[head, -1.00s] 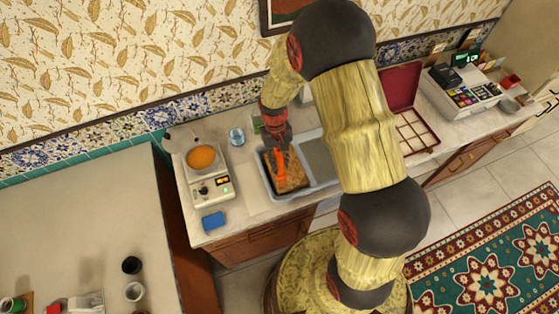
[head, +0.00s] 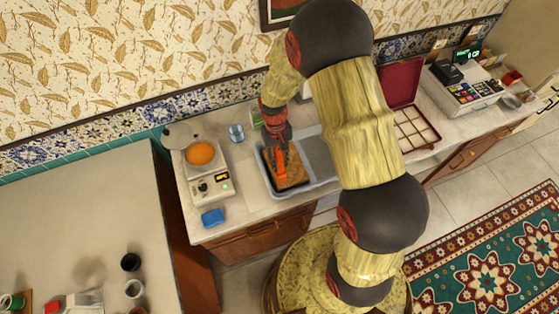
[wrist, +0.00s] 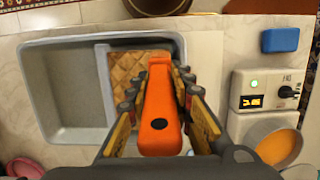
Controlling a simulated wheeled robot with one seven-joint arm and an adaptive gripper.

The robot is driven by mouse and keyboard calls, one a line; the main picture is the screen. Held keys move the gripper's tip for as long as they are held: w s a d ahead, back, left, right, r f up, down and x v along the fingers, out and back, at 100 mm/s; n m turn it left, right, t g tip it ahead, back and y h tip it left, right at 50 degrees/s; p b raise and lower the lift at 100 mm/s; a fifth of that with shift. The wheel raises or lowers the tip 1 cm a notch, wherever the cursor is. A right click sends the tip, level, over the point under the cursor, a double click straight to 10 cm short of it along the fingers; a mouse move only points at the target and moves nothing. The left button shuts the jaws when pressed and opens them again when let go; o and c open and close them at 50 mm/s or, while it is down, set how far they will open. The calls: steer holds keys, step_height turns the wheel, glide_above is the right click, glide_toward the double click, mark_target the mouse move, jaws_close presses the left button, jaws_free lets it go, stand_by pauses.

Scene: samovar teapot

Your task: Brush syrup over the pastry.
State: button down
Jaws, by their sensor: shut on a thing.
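My gripper (head: 281,147) is shut on an orange-handled brush (head: 281,164), which also shows between the fingers in the wrist view (wrist: 161,110). The brush is over the pastry (head: 295,174), a brown slab with diamond scoring in the wrist view (wrist: 125,70). The pastry lies in one compartment of a grey two-part basin (wrist: 62,88). The handle and fingers hide the bristles, so I cannot tell whether they touch the pastry. Orange syrup fills a round pan (head: 201,153) on a white hotplate-like unit (head: 213,187) left of the basin.
A blue sponge (head: 213,217) lies at the counter's front left. A glass (head: 236,133) stands behind the basin. An open red box (head: 413,130) and a cash register (head: 466,88) are to the right. The basin's other compartment is empty.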

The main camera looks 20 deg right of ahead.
steer(key=shift+f, duration=0.5)
steer(key=shift+w, duration=0.1)
steer(key=shift+w+b, duration=1.5)
steer(key=shift+w, duration=7.2)
steer(key=shift+s+r+p, duration=0.1)
steer(key=shift+s+p, duration=1)
steer(key=shift+s, duration=8.5)
steer(key=w+d+b, duration=0.1)
steer(key=w+d, duration=0.1)
steer(key=w, duration=0.9)
steer(key=shift+b, duration=0.3)
